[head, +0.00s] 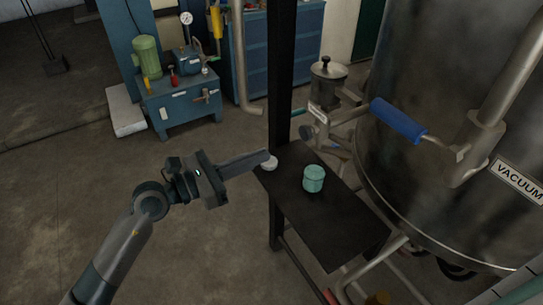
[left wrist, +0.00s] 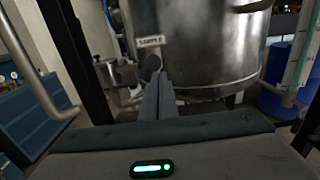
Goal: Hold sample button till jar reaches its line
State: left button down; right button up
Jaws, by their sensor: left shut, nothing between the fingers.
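A small teal jar (head: 313,179) stands upright on a dark shelf (head: 335,222); its line and fill level are too small to read. The sample label (left wrist: 151,41) shows in the left wrist view, with a dark round knob (left wrist: 152,62) just below it, which may be the sample button. My left gripper (head: 266,156) is shut and empty, over the shelf's far-left corner, left of the jar. In the left wrist view its fingers (left wrist: 158,82) point at the round knob; I cannot tell whether they touch it. My right gripper is out of view.
A white round piece (head: 270,163) lies at the shelf corner under my fingertips. A dark post (head: 281,75) rises beside it. The large steel vessel (head: 415,165) with a blue-handled lever (head: 398,119) fills the right. A blue pump stand (head: 183,106) stands behind; floor at left is clear.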

pick_arm(q)
jog(key=shift+v, duration=0.95)
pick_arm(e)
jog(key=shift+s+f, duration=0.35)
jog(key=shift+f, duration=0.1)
